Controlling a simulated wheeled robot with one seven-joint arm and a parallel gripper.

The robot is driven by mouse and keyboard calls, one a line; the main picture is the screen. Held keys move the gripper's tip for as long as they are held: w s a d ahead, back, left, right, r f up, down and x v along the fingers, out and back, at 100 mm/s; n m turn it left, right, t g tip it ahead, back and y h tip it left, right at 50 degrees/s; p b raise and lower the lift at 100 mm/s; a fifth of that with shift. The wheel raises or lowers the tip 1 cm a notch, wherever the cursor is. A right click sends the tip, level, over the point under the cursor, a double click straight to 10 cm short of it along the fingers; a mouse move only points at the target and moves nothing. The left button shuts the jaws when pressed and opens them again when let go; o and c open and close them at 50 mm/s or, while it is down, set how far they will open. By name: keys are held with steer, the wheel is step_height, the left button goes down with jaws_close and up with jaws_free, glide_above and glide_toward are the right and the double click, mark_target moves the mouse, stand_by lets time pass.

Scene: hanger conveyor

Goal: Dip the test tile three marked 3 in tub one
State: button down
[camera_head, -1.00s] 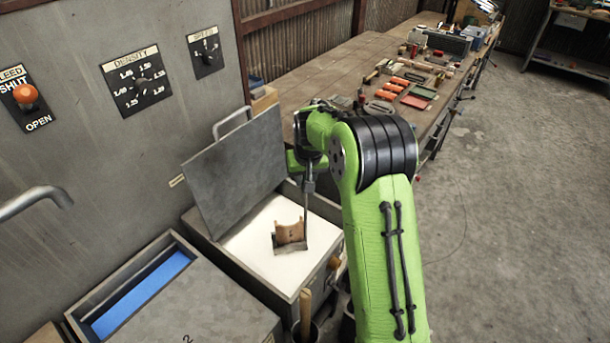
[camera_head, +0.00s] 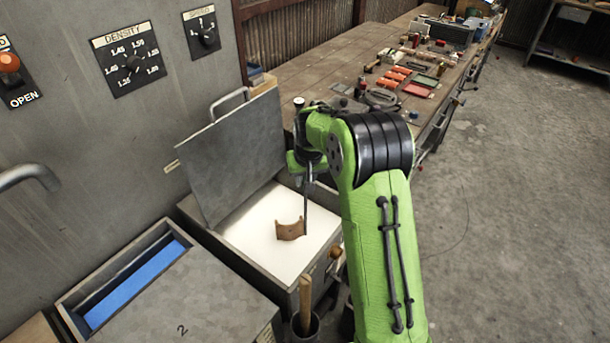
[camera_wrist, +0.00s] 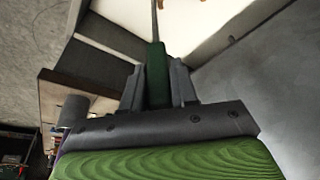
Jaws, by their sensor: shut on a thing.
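My gripper (camera_head: 308,176) is above an open tub (camera_head: 262,279) of white liquid (camera_head: 262,257). In the wrist view, my gripper (camera_wrist: 157,88) is shut on the green handle (camera_wrist: 155,72) of a dipping holder with a thin rod. The rod (camera_head: 306,212) runs down into the liquid beside a curved tan tile (camera_head: 290,231). The tile's lower part is under the white surface and its top stands above it. No number on the tile can be read. The holder's lower end is hidden in the liquid.
The tub's grey lid (camera_head: 235,160) stands raised against the back. A tub marked 2 (camera_head: 195,313) with a blue opening is at left. A pot with a wooden handle (camera_head: 305,300) stands in front. A long workbench (camera_head: 330,75) with tools runs behind; the floor at right is clear.

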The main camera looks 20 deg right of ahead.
mark_target(305, 200)
step_height(305, 200, down, 10)
steer(key=b, duration=0.7)
steer(key=shift+r, duration=0.25)
stand_by(2.0)
step_height(305, 200, up, 16)
steer(key=p, duration=1.2)
stand_by(2.7)
